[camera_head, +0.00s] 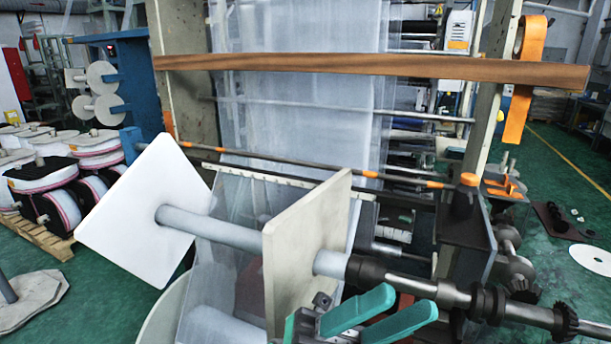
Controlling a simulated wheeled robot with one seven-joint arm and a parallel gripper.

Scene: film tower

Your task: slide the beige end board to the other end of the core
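The beige end board (308,245) stands upright on the core, towards its right end. The core (222,232) is a pale grey-blue tube that passes through the board, and a short piece of it shows to the right. A white square board (143,212), turned on its corner, sits at the core's left end. A bare length of core lies between the two boards. My gripper (410,302) is at the lower middle, to the right of the beige board's lower part. Its two green fingers are apart with nothing seen between them. I cannot tell its depth relative to the board.
A dark shaft with metal collars (450,292) runs from the core to the right. A thin rod with orange bands (300,165) and a brown beam (370,67) cross behind. Clear film (300,95) hangs at the back. Wrapped rolls (45,185) stand on a pallet at left.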

